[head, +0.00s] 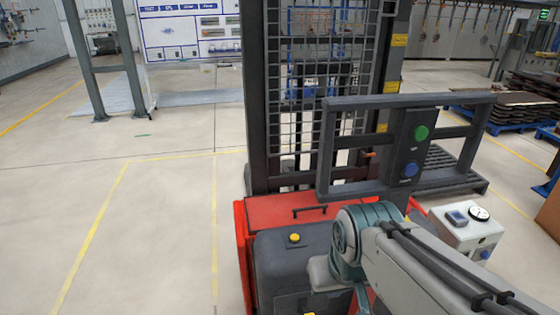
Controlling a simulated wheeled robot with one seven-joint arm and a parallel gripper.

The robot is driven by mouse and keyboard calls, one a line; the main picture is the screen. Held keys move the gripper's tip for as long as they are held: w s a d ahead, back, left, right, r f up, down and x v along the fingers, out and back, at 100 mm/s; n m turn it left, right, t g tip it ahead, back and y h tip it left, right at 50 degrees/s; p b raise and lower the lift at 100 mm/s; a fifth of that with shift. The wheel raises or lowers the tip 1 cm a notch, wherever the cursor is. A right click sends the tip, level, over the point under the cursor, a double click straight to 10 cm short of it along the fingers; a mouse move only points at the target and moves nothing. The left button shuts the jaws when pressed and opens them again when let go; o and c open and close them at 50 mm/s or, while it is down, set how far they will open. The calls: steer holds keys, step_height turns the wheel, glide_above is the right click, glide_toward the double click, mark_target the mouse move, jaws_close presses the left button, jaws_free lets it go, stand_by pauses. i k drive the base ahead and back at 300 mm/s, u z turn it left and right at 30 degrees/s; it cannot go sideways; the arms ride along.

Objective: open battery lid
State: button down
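A red stacker truck stands in the middle of the head view. Its flat red top panel (262,212), which looks like the battery lid, carries a black bar handle (309,209). The panel lies flat and looks shut. Its right end is partly hidden by my arm. My arm comes in from the lower right, and its bent joint sits in front of the truck, just right of and below the handle. My gripper itself does not show; the arm runs down behind its own joint toward the bottom edge.
A dark grey housing (285,268) with a yellow button (294,237) is in front of the red panel. The mast (257,100) rises behind it. A dark frame (330,150) with a green and a blue button stands right of the panel. The floor at left is clear.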

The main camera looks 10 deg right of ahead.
mark_target(262, 212)
steer(key=k, duration=0.45)
steer(key=u, duration=1.25)
steer(key=i, duration=4.45)
steer(key=z, duration=3.75)
steer(key=i, duration=0.7)
steer(key=u, duration=0.05)
